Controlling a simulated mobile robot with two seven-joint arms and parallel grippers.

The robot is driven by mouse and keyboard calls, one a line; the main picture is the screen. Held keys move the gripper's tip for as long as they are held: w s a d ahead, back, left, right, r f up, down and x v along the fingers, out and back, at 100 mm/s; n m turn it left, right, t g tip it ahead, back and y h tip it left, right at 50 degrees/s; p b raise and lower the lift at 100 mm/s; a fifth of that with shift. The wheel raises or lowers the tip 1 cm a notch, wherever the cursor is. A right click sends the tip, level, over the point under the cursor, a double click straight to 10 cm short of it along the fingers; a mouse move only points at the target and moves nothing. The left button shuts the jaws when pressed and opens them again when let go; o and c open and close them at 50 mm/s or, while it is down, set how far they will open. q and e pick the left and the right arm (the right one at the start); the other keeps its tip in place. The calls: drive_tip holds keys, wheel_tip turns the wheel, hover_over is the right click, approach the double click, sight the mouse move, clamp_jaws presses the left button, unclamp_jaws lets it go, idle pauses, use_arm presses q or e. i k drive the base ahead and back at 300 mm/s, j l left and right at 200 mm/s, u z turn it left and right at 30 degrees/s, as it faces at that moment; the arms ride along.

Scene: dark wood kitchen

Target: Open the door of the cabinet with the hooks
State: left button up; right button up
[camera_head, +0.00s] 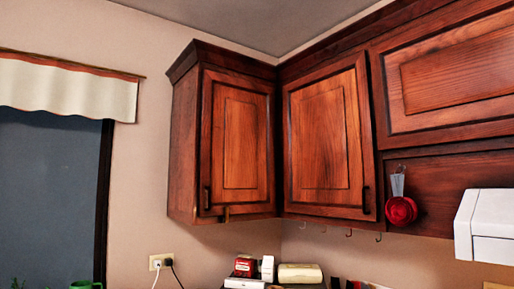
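The cabinet with the hooks is the corner wall cabinet in the middle of the head view. Its wooden door (325,142) has a raised panel and looks shut or very nearly so. A dark vertical handle (366,200) sits at the door's lower right. Several small hooks (348,234) hang under this cabinet in a row. Neither of my grippers is in view, and nothing touches the door or its handle.
Another wall cabinet (238,140) with a shut door adjoins on the left. A red measuring cup (401,210) hangs right of the handle, and a white box-shaped unit (486,225) is farther right. The space before the door looks clear.

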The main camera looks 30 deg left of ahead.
sight(330, 165)
drive_tip(key=l+u, duration=0.4)
drive_tip(key=k+l+u, duration=0.15)
drive_tip(key=u, duration=0.3)
